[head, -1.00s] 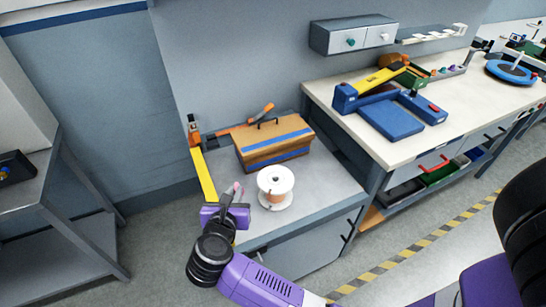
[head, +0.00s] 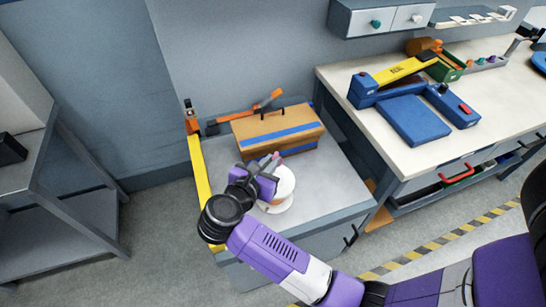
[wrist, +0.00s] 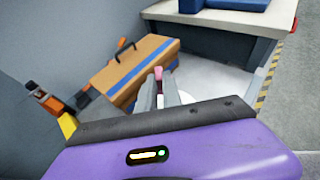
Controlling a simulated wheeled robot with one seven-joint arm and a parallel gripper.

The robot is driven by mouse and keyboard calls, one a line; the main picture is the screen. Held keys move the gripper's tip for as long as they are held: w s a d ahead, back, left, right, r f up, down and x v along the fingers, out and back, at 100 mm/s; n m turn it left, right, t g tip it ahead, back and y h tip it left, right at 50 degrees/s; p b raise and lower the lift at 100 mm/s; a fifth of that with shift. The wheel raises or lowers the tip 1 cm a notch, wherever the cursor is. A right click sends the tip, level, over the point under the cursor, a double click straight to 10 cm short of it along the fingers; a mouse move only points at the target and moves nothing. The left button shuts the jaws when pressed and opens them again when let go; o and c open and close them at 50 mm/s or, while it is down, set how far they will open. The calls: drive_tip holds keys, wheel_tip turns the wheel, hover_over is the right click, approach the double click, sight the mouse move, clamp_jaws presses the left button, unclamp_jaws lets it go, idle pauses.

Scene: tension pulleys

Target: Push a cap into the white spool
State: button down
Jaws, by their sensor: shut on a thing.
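The white spool (head: 284,196), wound with copper-coloured material, stands upright on the grey bench top. My purple gripper (head: 271,160) is at its upper left in the head view and covers part of it. In the wrist view the fingers (wrist: 160,92) are shut on a small pink cap (wrist: 158,74), which sticks out between the tips. I cannot tell whether the cap touches the spool. A pale white surface lies right of the fingers in the wrist view; I cannot tell if it is the spool.
A wooden box (head: 262,130) with a blue stripe and black handle stands behind the spool. A yellow bar (head: 201,180) runs along the bench's left edge. A taller workbench (head: 345,105) with a blue device (head: 414,121) is at the right.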

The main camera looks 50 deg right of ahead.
drive_tip(key=shift+f+b, duration=2.2)
drive_tip(key=shift+f, duration=1.15)
drive_tip(key=shift+a+f+b, duration=0.1)
drive_tip(key=shift+f+b, duration=0.05)
drive_tip(key=shift+b, duration=0.3)
drive_tip(key=shift+f, duration=0.15)
drive_tip(key=shift+f+b, duration=1)
drive_tip(key=shift+b, duration=0.05)
drive_tip(key=shift+f, duration=0.2)
drive_tip(key=c, duration=1.4)
unclamp_jaws()
drive_tip(key=shift+c, duration=0.2)
drive_tip(key=b+v, duration=0.1)
drive_tip(key=v, duration=0.7)
drive_tip(key=shift+r, duration=0.1)
